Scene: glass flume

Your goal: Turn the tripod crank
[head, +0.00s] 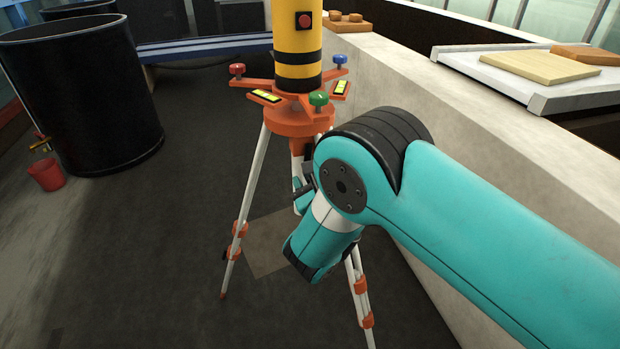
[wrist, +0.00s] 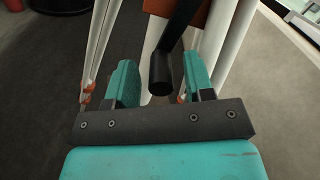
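The tripod (head: 303,120) has an orange head and pale legs with orange clamps; it stands on the dark floor and carries a yellow instrument with black bands (head: 297,40). In the wrist view the black crank handle (wrist: 161,72) hangs from an arm leading up toward the orange tripod part. My gripper (wrist: 161,85) is open, with a teal finger on either side of the handle's end and a visible gap on each side. In the head view my teal arm hides most of the crank and much of the gripper (head: 302,193).
A concrete wall (head: 400,85) runs along the right, with a white tray (head: 530,80) and wooden boards (head: 540,66) on it. A large black barrel (head: 85,95) and a red bucket (head: 46,174) stand at the left. Floor left of the tripod is clear.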

